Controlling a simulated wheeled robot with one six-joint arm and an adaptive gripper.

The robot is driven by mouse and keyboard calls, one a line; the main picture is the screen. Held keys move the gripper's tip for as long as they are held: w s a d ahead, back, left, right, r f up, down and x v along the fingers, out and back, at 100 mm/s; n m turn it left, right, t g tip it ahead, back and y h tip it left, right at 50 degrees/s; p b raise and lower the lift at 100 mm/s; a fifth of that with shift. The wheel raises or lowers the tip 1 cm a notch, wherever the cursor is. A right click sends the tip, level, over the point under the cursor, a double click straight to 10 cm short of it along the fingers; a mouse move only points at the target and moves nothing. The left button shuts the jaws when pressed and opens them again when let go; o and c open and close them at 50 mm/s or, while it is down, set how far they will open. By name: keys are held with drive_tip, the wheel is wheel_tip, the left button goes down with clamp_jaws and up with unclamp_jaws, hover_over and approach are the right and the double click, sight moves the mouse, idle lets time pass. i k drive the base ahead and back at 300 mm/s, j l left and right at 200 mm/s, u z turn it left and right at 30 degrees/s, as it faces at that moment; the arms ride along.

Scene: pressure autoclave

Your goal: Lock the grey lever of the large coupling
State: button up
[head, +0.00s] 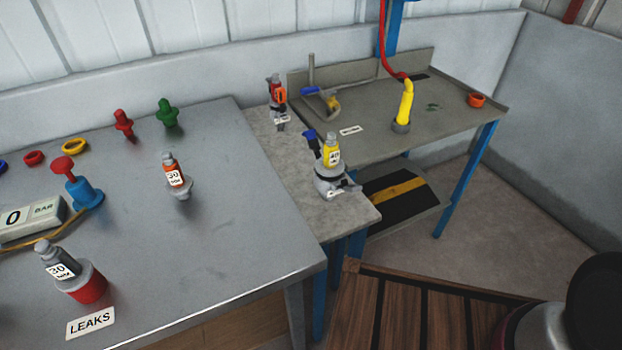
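A large grey coupling (328,184) stands upright on the narrow light-grey bench between the two tables. A yellow bottle-shaped piece (332,152) with a white label sits in its top. A dark blue lever (310,143) sticks up at its left. A grey part juts out low on its right side; I cannot tell whether this is the grey lever or how it is set. A smaller grey coupling (281,118) with an orange-red piece (278,90) stands farther back on the same bench. My gripper is not in view.
The left metal table (235,262) holds an orange labelled piece (172,172), a red cup (87,284), a blue valve (85,194) and coloured plugs and rings. The back right table (445,130) holds a yellow nozzle (405,103) on a red hose. The bench front is clear.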

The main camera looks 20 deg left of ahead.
sight(347, 188)
drive_tip(key=u, duration=1)
drive_tip(key=i+l, duration=0.05)
